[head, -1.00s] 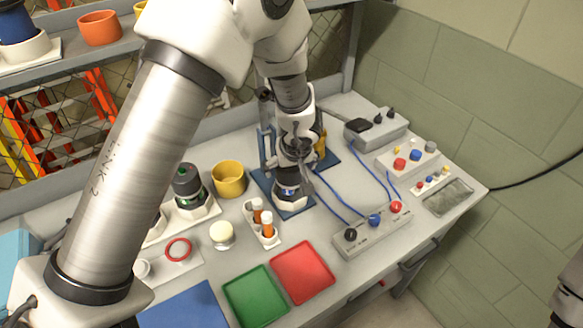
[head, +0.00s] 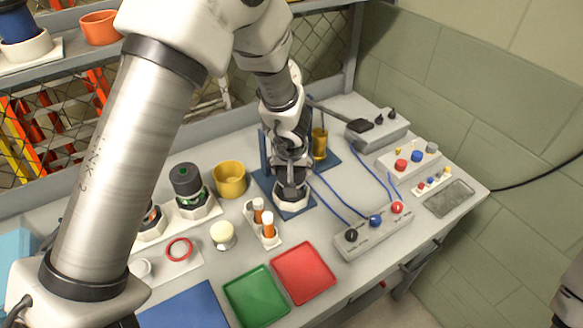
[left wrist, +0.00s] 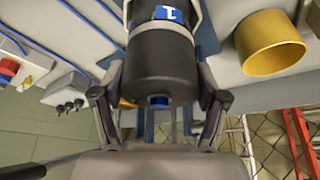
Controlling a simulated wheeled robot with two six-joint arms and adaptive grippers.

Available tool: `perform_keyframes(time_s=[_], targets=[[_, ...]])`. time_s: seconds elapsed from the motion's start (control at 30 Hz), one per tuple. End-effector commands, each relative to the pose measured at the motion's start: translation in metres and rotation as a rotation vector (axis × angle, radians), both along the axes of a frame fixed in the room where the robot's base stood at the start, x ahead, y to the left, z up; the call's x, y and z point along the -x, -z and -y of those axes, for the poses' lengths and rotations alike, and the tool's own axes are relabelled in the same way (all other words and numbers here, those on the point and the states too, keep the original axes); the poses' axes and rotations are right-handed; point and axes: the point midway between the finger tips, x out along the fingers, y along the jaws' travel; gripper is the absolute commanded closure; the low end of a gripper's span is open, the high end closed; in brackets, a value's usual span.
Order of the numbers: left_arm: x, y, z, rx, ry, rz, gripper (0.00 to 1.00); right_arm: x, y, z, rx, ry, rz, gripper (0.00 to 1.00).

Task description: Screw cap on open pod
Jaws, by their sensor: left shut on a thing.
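My left gripper (head: 291,182) comes down over a white hexagonal holder (head: 291,203) on the blue mat. In the left wrist view the left gripper (left wrist: 158,110) has its fingers on both sides of a dark, upright cylinder, the cap (left wrist: 158,70), with a blue nub at its end. A blue label with a white 1 (left wrist: 172,14) shows beyond it, on the pod. Whether cap and pod are seated together I cannot tell. A second dark-topped pod (head: 187,182) with a green ring stands left. Another pod (head: 150,218) is partly behind my arm. My right gripper is out of view.
A yellow cup (head: 230,180) stands left of the holder. A rack with orange-and-white vials (head: 262,226) is in front. Blue cables run to a socket box (head: 372,233) on the right. Green (head: 256,296) and red (head: 303,272) trays lie at the front edge.

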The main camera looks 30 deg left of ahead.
Motion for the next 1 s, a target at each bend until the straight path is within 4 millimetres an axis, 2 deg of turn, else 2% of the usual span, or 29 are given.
perform_keyframes(time_s=[0.17,0.47,0.6,0.7,0.9,0.93,0.97,1.0], targets=[[0.001,0.003,0.000,0.007,0.309,-0.002,0.57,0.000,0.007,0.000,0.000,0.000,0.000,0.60],[0.001,-0.001,0.000,0.008,0.869,-0.002,0.57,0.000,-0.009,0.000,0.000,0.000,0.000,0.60],[0.000,0.004,0.000,0.006,1.141,-0.001,0.57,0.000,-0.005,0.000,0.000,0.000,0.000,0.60],[0.001,0.003,0.000,0.005,1.213,-0.003,0.57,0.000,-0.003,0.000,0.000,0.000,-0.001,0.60],[0.001,0.002,0.001,0.006,1.218,-0.005,0.57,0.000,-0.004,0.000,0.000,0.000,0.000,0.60],[0.001,0.002,0.001,0.006,1.218,-0.005,0.16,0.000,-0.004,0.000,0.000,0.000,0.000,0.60],[0.001,0.002,0.001,0.005,1.218,-0.004,0.05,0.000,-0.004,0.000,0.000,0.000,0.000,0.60],[0.001,0.002,0.001,0.005,1.218,-0.004,0.00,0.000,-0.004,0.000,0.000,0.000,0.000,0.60]])
